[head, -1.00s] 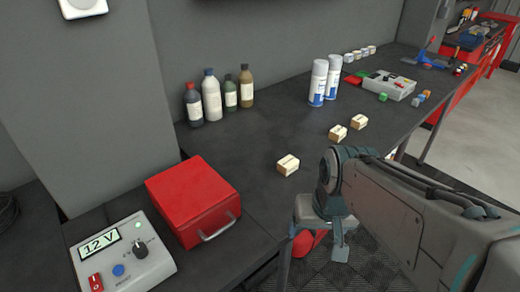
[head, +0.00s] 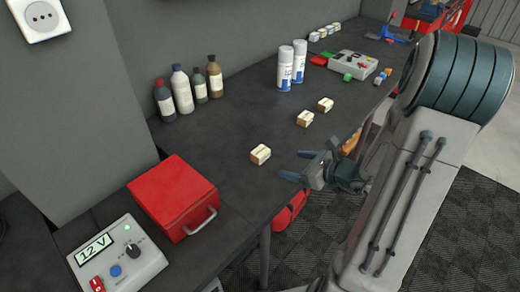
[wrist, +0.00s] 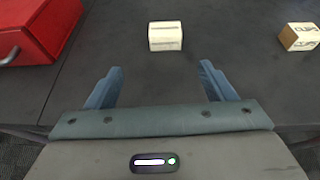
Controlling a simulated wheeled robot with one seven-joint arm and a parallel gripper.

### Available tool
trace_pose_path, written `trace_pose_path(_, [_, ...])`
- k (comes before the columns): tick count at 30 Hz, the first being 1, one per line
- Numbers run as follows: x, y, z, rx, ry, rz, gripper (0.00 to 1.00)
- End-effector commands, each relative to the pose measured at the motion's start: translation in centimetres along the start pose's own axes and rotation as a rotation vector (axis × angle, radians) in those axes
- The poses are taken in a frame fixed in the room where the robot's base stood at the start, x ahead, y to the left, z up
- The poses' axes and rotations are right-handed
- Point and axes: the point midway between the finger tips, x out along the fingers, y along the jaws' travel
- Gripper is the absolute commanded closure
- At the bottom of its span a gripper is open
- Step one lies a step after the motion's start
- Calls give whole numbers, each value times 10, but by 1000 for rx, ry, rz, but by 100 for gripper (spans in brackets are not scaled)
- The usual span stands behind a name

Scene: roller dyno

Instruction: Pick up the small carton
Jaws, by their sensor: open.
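Several small cartons are in view. One small cream carton (head: 260,154) lies alone on the dark bench, nearest my gripper. It also shows in the wrist view (wrist: 165,36), centred ahead of the fingers. Two more small cartons (head: 305,118) and (head: 325,104) lie farther back on the bench; one shows at the right of the wrist view (wrist: 299,37). My gripper (head: 292,165) is open and empty at the bench's front edge, with its fingers pointing towards the nearest carton. In the wrist view the fingers (wrist: 169,85) are spread wider than that carton and do not touch it.
A red box (head: 172,193) with a handle and a 12 V power unit (head: 118,258) stand at the left. Several bottles (head: 183,90) stand by the wall. Two spray cans (head: 292,64) stand farther back. Bare bench surface surrounds the nearest carton.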

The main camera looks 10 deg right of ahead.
Motion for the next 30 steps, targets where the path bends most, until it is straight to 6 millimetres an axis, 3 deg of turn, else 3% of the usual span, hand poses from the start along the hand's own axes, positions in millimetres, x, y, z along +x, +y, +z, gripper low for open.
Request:
trace_pose_path(4, [9, -8, -2, 43, -11, -30, 24])
trace_pose_path(15, [75, -9, -1, 38, -10, -27, 24])
trace_pose_path(23, [91, -9, 0, 38, -10, -29, 24])
trace_pose_path(30, [122, -9, 2, 38, -10, -26, 24])
